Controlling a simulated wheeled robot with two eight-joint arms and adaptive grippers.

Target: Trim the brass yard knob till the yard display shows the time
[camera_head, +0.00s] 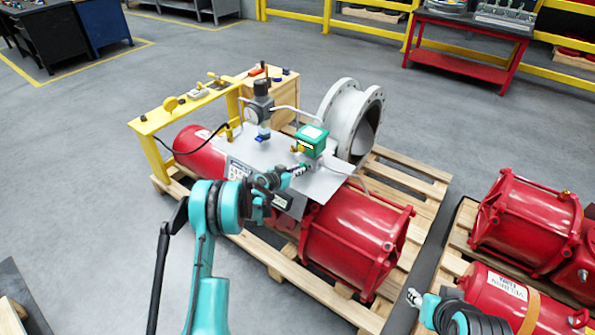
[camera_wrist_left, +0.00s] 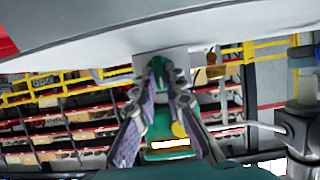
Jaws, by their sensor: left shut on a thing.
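My left gripper (camera_head: 299,170) reaches over the grey plate beside a green box (camera_head: 312,140) with a pale top face. A small brass-coloured part (camera_head: 298,148) shows at the box's left side. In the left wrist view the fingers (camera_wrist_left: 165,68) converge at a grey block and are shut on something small. The fingertips hide it; I take it to be the brass knob. A green body with a brass-coloured round part (camera_wrist_left: 179,130) shows between the fingers. No display reading is legible. My right gripper (camera_head: 415,297) is at the lower right, its opening unclear.
The red actuator cylinder (camera_head: 355,235) lies on a wooden pallet (camera_head: 405,183). A grey flanged valve (camera_head: 347,118) stands behind the green box. A black gauge regulator (camera_head: 262,98) and bent pipes rise nearby. A yellow stand (camera_head: 150,122) is at left. More red actuators (camera_head: 528,218) lie right.

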